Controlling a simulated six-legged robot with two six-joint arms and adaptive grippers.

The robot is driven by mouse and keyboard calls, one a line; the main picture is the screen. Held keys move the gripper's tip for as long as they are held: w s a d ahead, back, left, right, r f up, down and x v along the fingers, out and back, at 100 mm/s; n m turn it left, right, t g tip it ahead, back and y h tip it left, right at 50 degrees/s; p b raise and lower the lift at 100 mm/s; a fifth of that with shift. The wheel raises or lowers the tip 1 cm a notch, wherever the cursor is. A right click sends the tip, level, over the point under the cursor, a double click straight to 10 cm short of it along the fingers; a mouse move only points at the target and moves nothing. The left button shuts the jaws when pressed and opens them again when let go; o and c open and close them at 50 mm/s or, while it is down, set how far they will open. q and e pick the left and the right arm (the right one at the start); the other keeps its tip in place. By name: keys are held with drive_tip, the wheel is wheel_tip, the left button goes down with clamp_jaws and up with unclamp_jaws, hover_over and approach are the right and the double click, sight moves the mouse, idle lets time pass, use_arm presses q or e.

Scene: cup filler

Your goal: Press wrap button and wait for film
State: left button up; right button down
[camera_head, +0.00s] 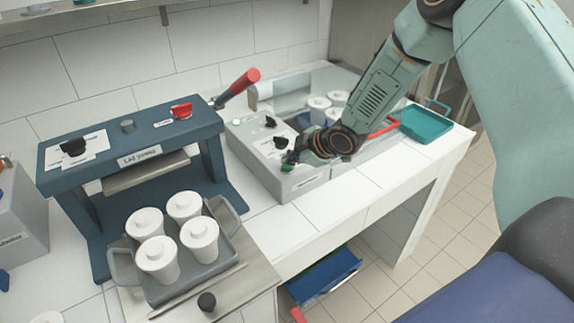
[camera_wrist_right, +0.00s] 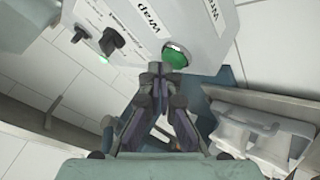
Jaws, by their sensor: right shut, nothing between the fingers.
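The wrapping machine (camera_head: 262,150) is a grey box at the middle of the counter, with black knobs on its sloped panel. Its green wrap button (camera_wrist_right: 177,57) shows beside a "Wrap" label in the right wrist view; it is also just visible in the head view (camera_head: 287,167). My right gripper (camera_head: 293,158) is shut and empty, its fingertips right at the green button. In the right wrist view the fingertips (camera_wrist_right: 160,72) cover the lower edge of the button; I cannot tell if it is pressed in. My left gripper is not in view.
A blue lid press (camera_head: 215,165) stands to the left, with a red-handled lever (camera_head: 240,84). A grey tray (camera_head: 190,290) of several lidded white cups sits before it. White cups (camera_head: 319,104) stand behind my right arm. A teal tray (camera_head: 425,125) lies at the counter's right end.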

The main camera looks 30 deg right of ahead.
sight(290, 167)
drive_tip(key=shift+a+f, duration=0.1)
drive_tip(key=shift+f, duration=0.2)
drive_tip(key=shift+r, duration=0.15)
drive_tip(key=shift+r+p, duration=0.6)
drive_tip(key=shift+r, duration=0.05)
drive_tip(key=shift+a, duration=0.1)
wheel_tip(290, 167, up, 6)
drive_tip(key=p, duration=0.5)
drive_tip(key=shift+p, duration=0.3)
idle(0.6)
